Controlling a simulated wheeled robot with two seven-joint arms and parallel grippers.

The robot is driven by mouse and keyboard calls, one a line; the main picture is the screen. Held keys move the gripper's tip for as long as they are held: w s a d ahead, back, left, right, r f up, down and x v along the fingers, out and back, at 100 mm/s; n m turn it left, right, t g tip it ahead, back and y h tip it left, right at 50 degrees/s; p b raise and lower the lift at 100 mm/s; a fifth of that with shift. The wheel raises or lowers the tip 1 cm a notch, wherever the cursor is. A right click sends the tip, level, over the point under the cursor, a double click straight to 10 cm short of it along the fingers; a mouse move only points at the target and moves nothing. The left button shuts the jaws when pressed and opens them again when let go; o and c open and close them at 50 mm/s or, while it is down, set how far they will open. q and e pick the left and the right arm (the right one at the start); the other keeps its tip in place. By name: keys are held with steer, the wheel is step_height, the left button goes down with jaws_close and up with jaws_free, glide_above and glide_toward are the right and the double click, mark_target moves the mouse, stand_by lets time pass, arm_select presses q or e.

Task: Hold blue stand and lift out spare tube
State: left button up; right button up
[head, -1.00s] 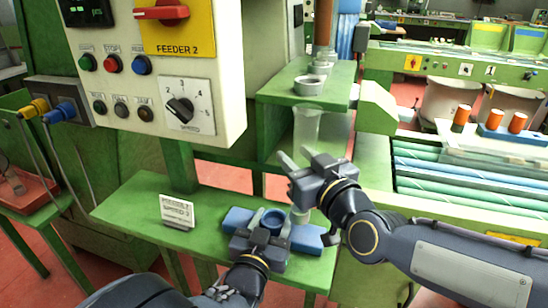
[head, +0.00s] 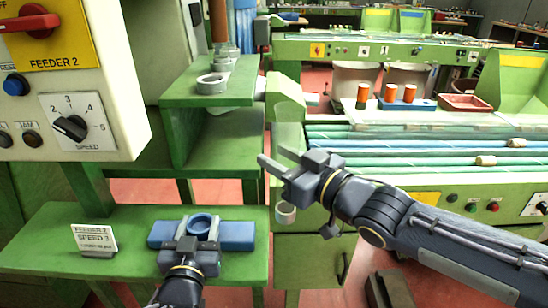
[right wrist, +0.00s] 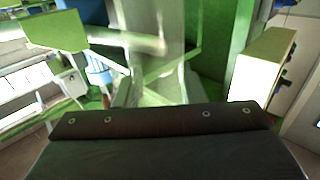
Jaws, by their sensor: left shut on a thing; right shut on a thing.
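The blue stand (head: 237,236) lies on the green side table, its round ring facing up and its socket empty. My left gripper (head: 198,238) is shut on the middle of the stand at its near side. The spare tube (head: 286,213) is clear and hard to see against the background, with a pale lower end. My right gripper (head: 275,159) is shut on it and holds it upright in the air, to the right of the stand and clear of it. In the right wrist view the tube (right wrist: 158,85) is a pale, blurred shape between the fingers.
A small sign (head: 94,240) stands on the green table (head: 40,225) left of the stand. A green shelf (head: 225,85) with a grey ring (head: 211,84) is behind. The feeder control box (head: 95,110) is at upper left. A machine with green rods (head: 400,150) is at right.

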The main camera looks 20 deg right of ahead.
arm_select(q)
steer(key=o, duration=1.2)
